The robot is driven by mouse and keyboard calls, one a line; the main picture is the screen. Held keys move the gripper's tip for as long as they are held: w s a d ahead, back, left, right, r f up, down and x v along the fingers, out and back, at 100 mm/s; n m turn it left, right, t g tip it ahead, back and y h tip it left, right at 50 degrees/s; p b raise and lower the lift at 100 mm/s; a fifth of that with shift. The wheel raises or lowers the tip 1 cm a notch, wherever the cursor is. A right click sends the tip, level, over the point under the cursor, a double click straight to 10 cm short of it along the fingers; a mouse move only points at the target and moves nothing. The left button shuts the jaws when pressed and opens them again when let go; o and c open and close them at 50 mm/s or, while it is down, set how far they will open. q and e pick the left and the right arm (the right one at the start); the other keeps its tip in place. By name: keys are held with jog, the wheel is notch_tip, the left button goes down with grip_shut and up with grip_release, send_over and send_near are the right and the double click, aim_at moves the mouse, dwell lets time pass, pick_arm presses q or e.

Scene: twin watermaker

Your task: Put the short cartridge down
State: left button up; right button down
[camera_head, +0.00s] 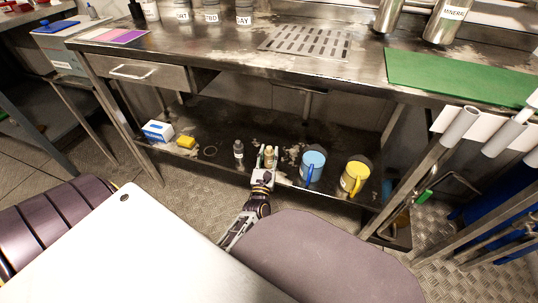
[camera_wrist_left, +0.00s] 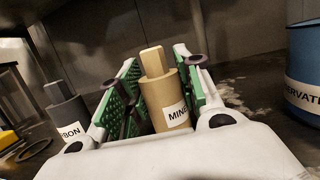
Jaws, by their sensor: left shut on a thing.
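A short tan cartridge (camera_wrist_left: 165,98) with a white label reading "MINE…" stands upright between the green-padded fingers of my left gripper (camera_wrist_left: 156,70). In the head view the left gripper (camera_head: 267,158) is at the front of the lower shelf, shut on the tan cartridge (camera_head: 270,159). The cartridge's bottom is hidden by the gripper, so I cannot tell whether it touches the shelf. A grey cartridge (camera_head: 239,152) stands upright just left of it; its label ends in "BON" in the left wrist view (camera_wrist_left: 67,112). My right gripper is not in view.
On the lower shelf (camera_head: 215,125), a blue mug-like container (camera_head: 312,165) and a yellow one (camera_head: 355,176) stand to the right. A dark ring (camera_head: 210,152), a yellow block (camera_head: 186,142) and a blue-white box (camera_head: 158,131) lie to the left. The worktop (camera_head: 220,50) overhangs the shelf.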

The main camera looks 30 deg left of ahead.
pick_arm(q)
jog(key=o, duration=1.1)
jog(key=shift+f, duration=0.1)
jog(key=shift+r, duration=0.2)
jog(key=p+v, duration=0.3)
jog(key=v, duration=0.9)
jog(key=shift+f, duration=0.1)
